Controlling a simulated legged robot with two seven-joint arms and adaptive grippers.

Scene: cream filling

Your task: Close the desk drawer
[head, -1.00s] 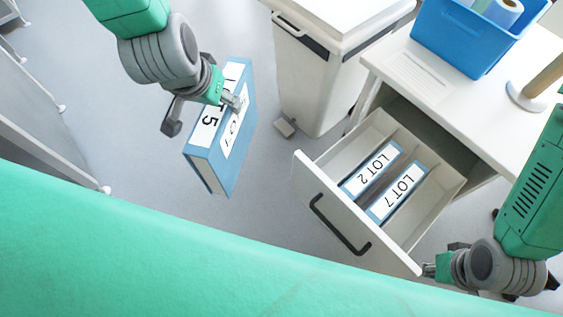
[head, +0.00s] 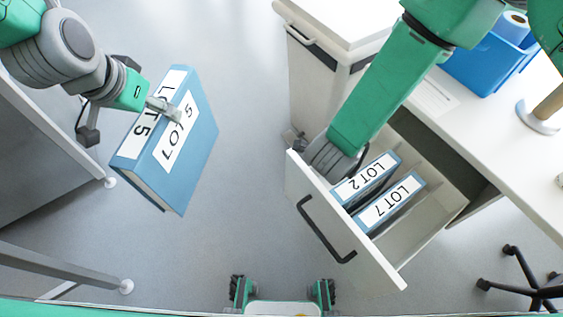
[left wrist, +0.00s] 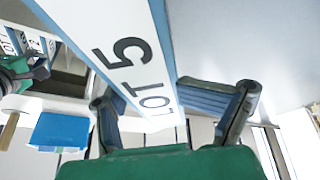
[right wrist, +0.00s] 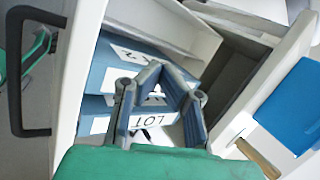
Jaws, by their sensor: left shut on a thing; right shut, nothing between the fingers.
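The desk drawer (head: 322,222) is pulled out, with its black handle (head: 325,230) on the front panel. Blue binders marked LOT 2 (head: 367,180) and LOT 7 (head: 390,206) stand inside it. My left gripper (head: 165,108) is shut on a blue LOT 5 binder (head: 190,150), held clear of the drawer at the left. The binder's label also shows in the left wrist view (left wrist: 130,55). My right arm reaches down over the drawer's left side. Its gripper, mostly hidden in the head view, is shut and empty above the binders in the right wrist view (right wrist: 158,72).
The white desk (head: 470,115) carries a blue bin (head: 485,65). A white cabinet (head: 315,85) stands behind the drawer's left side. A chair base (head: 530,290) is at lower right. Open floor (head: 235,190) lies between the binder and the drawer.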

